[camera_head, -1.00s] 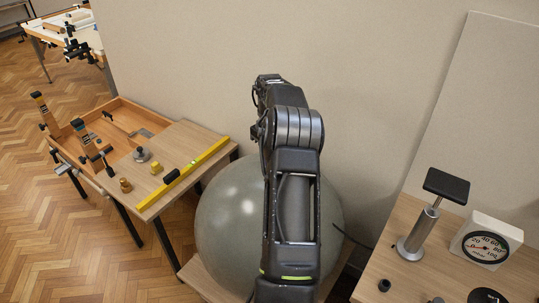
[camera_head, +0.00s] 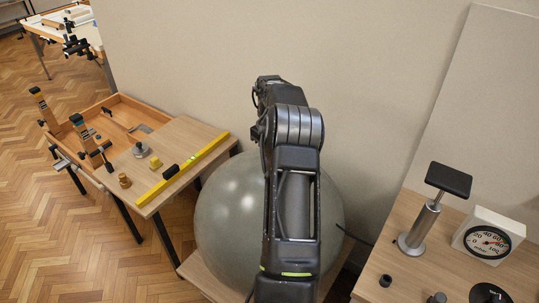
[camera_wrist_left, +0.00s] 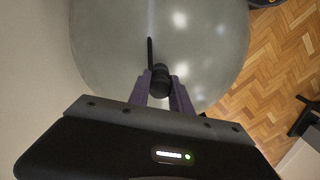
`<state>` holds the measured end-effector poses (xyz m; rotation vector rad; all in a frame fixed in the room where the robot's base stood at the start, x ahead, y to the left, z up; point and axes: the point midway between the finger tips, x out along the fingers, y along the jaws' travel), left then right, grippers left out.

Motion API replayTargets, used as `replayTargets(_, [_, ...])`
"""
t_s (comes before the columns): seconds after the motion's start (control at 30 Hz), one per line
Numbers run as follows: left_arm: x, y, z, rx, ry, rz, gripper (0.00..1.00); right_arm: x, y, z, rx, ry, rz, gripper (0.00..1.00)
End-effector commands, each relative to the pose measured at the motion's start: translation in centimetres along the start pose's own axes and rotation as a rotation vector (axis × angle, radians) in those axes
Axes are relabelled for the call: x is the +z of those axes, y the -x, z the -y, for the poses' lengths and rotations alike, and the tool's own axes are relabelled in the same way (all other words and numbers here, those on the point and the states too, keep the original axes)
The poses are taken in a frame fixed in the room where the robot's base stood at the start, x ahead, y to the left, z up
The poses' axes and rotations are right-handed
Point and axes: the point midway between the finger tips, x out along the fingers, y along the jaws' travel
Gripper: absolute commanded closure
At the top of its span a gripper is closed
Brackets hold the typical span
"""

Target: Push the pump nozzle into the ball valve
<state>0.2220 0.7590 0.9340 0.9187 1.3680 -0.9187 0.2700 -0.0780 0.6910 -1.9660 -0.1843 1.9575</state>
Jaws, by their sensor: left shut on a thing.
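The large grey-green ball (camera_head: 228,215) stands on a low wooden platform (camera_head: 205,285), partly hidden behind my arm in the head view. In the left wrist view the ball (camera_wrist_left: 110,50) fills the upper middle. My left gripper (camera_wrist_left: 161,90) is shut on a black, round nozzle (camera_wrist_left: 160,78), which lies against or just before the ball. A thin dark rod or hose (camera_wrist_left: 150,50) extends up from it across the ball. The valve is hidden, so I cannot tell how deep the nozzle sits. My right gripper is out of view.
On the right table stand a silver pump with a black handle (camera_head: 449,180) and a white dial gauge (camera_head: 489,238). Small black parts (camera_head: 385,281) lie nearer. A left workbench holds a yellow level (camera_head: 190,167) and clamps. Parquet floor (camera_head: 60,230) is open at left.

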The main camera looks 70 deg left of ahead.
Motion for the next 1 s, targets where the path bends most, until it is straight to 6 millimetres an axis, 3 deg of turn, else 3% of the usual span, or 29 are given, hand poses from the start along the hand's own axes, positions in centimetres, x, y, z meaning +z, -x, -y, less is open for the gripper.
replayTargets(0.03, [0.0,-0.2,0.0,0.000,0.000,0.000,1.00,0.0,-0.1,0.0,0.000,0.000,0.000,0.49])
replayTargets(0.07, [0.0,-0.2,0.0,0.000,0.000,0.000,0.74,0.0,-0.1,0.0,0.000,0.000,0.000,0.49])
replayTargets(0.37, [0.0,-0.1,0.0,0.000,0.000,0.000,0.50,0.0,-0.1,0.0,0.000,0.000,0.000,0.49])
replayTargets(0.73, [0.0,0.2,-0.1,0.001,0.000,-0.001,0.50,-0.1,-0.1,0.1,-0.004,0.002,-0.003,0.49])
replayTargets(1.0, [-0.1,4.0,-0.1,0.003,-0.001,-0.003,0.50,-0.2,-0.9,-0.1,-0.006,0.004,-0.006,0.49])
